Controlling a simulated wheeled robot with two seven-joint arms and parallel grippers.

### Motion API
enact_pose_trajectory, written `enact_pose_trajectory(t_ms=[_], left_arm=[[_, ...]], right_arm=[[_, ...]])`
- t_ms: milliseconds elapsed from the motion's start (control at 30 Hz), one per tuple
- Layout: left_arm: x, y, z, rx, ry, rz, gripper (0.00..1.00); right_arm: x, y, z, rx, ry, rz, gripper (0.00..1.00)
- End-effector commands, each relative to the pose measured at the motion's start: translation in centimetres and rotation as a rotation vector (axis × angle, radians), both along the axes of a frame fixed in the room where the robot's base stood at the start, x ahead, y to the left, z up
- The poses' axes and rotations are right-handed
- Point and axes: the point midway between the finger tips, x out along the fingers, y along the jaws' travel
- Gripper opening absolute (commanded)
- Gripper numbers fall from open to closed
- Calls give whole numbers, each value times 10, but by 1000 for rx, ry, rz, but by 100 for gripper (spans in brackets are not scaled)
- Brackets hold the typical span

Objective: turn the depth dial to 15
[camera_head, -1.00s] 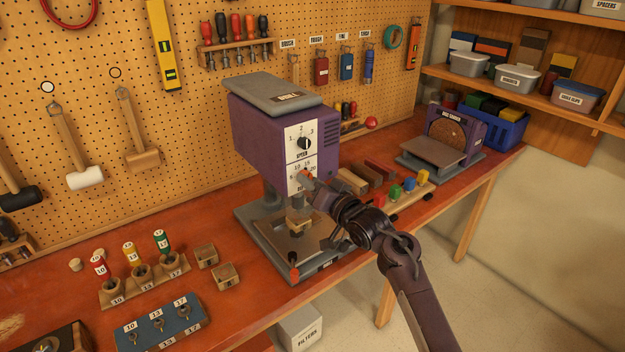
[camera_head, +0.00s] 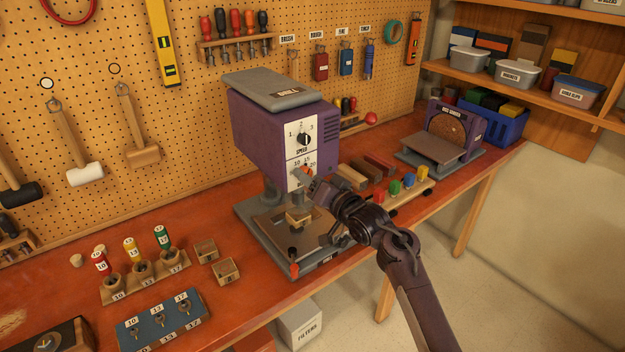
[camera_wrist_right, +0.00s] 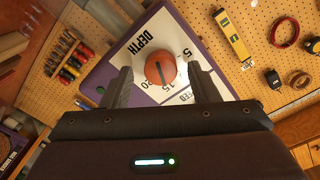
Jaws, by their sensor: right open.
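The depth dial (camera_head: 301,173) is an orange-red round knob on the white panel of the purple drill press (camera_head: 265,125), below the speed dial (camera_head: 303,139). In the wrist view the depth dial (camera_wrist_right: 160,69) shows a dark line whose lower end points toward the 15 mark (camera_wrist_right: 167,87). The 20 and 5 marks also show there; the 10 is not visible there. My right gripper (camera_head: 314,184) is open and empty, just in front of the dial. In the wrist view its fingers (camera_wrist_right: 162,85) stand apart on both sides of the knob, not touching it. My left gripper is out of view.
The drill press table with a small wooden block (camera_head: 298,216) lies below the gripper. A rack with coloured knobs (camera_head: 408,189) and a sander (camera_head: 445,140) stand to the right. Labelled bits in a wooden holder (camera_head: 145,279) and a blue tray (camera_head: 165,318) sit left.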

Motion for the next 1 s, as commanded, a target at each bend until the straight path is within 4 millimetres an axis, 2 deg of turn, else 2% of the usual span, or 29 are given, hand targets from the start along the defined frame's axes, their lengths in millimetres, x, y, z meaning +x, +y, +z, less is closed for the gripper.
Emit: enact_pose_trajectory(t_ms=[267,700,1000], left_arm=[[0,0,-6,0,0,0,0],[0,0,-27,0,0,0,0],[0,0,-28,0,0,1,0]], right_arm=[[-9,-7,-2,1,-2,0,55],[-58,-41,-1,0,-1,-1,55],[-64,-45,1,0,0,0,55]])
